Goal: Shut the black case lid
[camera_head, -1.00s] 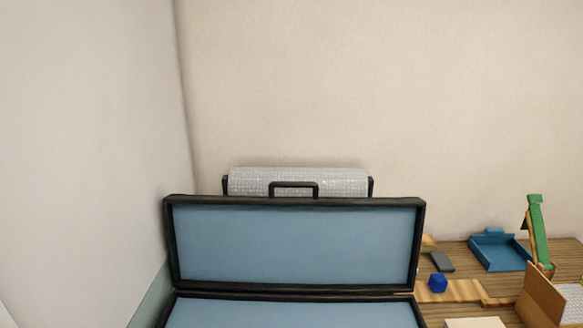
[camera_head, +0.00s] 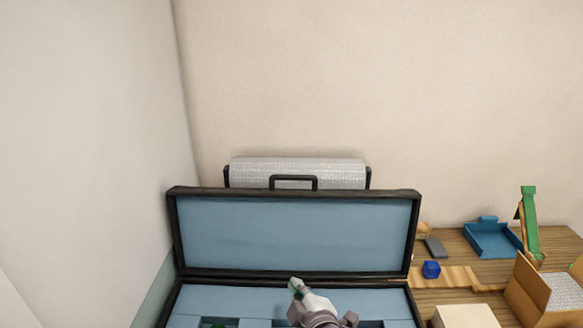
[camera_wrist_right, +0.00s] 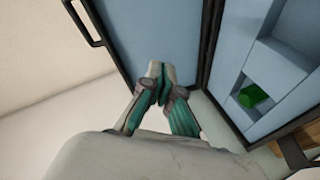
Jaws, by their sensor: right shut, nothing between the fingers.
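The black case stands open with its lid (camera_head: 295,232) upright at the back, blue inside, with a black handle (camera_head: 293,178) on its top edge. The case base (camera_head: 222,300) has a blue lining with recesses, and a green object (camera_wrist_right: 252,95) lies in one recess. My right gripper (camera_head: 295,285) is shut and empty, in front of the lid and over the base. In the right wrist view the shut fingertips (camera_wrist_right: 157,70) show against the blue inner face of the lid; whether they touch it I cannot tell. My left gripper is out of view.
A roll of bubble wrap (camera_head: 297,172) is behind the lid. A wall is close on the left.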

